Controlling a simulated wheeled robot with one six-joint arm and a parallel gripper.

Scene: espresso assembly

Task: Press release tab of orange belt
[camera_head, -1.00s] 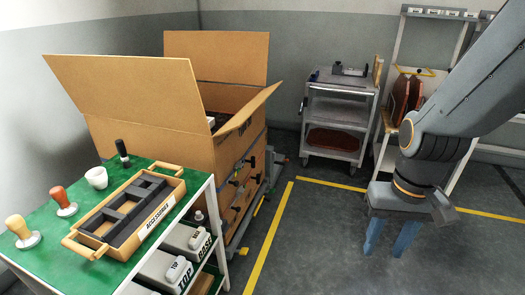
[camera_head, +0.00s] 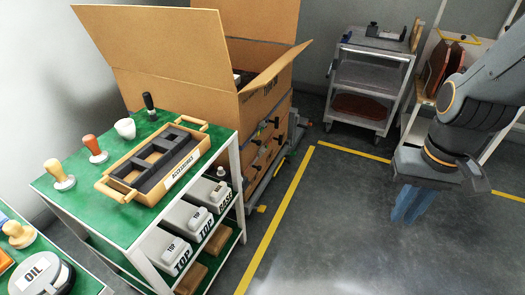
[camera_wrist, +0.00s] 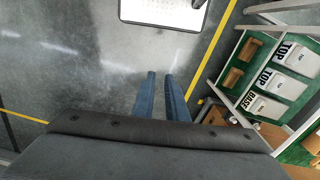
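The large cardboard box (camera_head: 190,75) stands with its flaps open at the upper middle of the head view. Its front side carries several small dark fittings (camera_head: 257,141). I cannot make out an orange belt or its release tab in either view. My gripper (camera_head: 408,207) hangs over the bare floor at the right of the head view, well apart from the box. Its two blue fingers (camera_wrist: 162,97) show a narrow gap in the wrist view, with nothing between them.
A green-topped cart (camera_head: 82,207) with a wooden tray (camera_head: 110,191), tampers and labelled bins stands left. A second green surface with an OIL container (camera_head: 45,279) is at lower left. A grey trolley (camera_head: 371,75) stands at the back. The middle floor is clear.

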